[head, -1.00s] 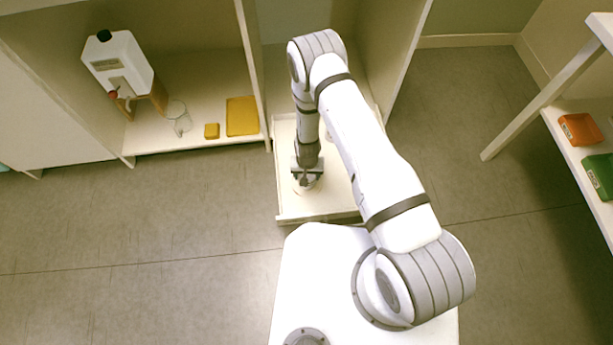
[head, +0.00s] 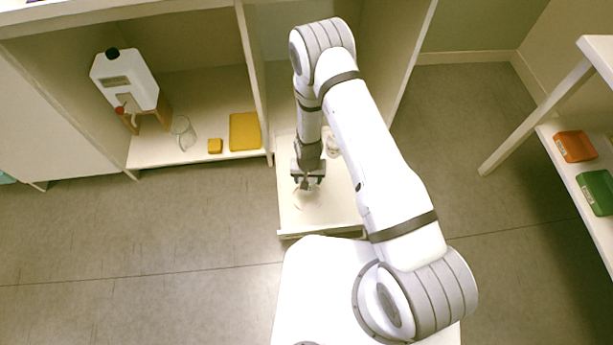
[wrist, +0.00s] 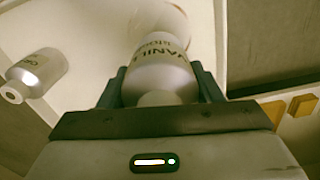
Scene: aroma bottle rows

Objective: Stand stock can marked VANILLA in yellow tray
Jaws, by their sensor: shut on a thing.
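The can marked VANILLA (wrist: 160,65) is pale grey with a narrower neck. In the wrist view it sits between the fingers of my gripper (wrist: 160,88), which is shut on it. In the head view my gripper (head: 308,183) is over the open pale drawer (head: 340,212), with the can mostly hidden beneath it. Whether the can touches the drawer floor is hard to tell.
An orange tray (head: 576,146) and a green tray (head: 597,191) are on the right shelf. The left cabinet holds a white jug (head: 125,80) on a wooden stand, a glass (head: 184,132), a small yellow block (head: 215,146) and a yellow flat piece (head: 244,131). The floor between is clear.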

